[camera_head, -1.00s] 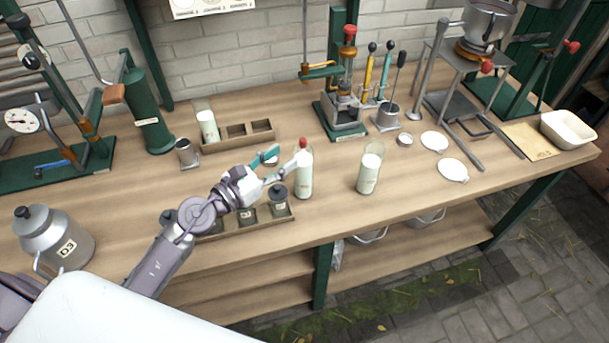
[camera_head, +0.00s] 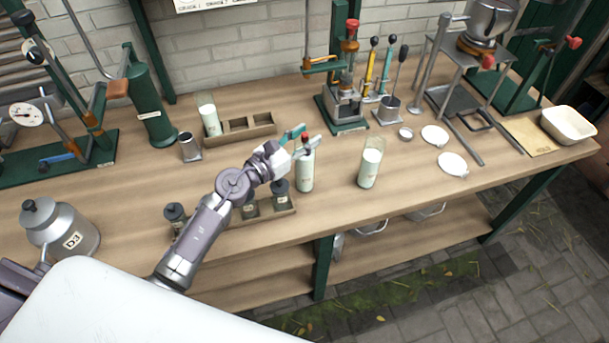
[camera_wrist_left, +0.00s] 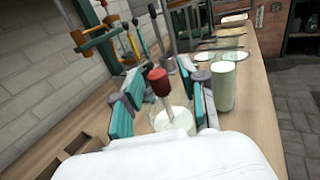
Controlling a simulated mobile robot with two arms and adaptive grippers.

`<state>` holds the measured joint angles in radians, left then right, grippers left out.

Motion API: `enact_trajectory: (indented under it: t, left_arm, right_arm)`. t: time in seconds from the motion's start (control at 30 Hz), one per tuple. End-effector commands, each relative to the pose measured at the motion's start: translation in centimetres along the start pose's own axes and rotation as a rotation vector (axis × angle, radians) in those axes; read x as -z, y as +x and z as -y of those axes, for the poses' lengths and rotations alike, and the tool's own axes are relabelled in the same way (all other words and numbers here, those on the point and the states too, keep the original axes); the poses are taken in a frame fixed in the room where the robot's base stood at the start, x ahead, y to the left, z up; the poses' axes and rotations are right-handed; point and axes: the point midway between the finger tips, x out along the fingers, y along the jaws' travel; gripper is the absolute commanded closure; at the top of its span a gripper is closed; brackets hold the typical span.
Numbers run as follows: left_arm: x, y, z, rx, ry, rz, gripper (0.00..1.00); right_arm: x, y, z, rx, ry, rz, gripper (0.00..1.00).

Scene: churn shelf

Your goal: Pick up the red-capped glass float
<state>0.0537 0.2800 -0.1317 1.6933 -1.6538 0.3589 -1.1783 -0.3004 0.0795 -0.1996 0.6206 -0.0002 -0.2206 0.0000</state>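The red-capped glass float (camera_head: 305,136) stands upright in a clear glass cylinder of milky liquid (camera_head: 305,174) near the front of the bench. In the left wrist view its red cap (camera_wrist_left: 159,82) sits on a thin stem above the liquid (camera_wrist_left: 174,120). My left gripper (camera_head: 303,142) is at the cylinder's top. Its fingers (camera_wrist_left: 162,92) are open, one on each side of the cap and stem, with gaps showing. The fingers partly hide the float in the head view. My right gripper is not in view.
A second milk-filled glass (camera_head: 370,166) stands close to the right. A rack (camera_head: 265,207) with dark-lidded jars lies at front left. Behind are a wooden tray (camera_head: 250,132) and a green-based press (camera_head: 343,126). White discs (camera_head: 452,163) lie right, with bare bench between.

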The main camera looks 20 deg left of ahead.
Motion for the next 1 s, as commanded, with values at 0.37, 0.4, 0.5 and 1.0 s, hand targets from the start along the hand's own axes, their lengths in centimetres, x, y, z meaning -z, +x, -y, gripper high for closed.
enact_trajectory:
  t: [0.37, 0.4, 0.5, 1.0]
  left_arm:
    - [0.0, 0.0, 0.0, -0.001, 0.000, 0.000, 1.00]
    - [0.0, 0.0, 0.0, -0.001, 0.000, 0.000, 1.00]
    - [-0.1, 0.0, 0.0, -0.001, 0.000, 0.000, 1.00]
    - [-7.3, 0.0, 0.0, 0.001, 0.003, 0.003, 1.00]
  right_arm:
    - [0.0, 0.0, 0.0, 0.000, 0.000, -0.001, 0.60]
    - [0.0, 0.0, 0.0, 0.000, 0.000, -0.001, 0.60]
    - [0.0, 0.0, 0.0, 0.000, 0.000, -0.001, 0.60]
    - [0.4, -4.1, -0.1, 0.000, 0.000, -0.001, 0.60]
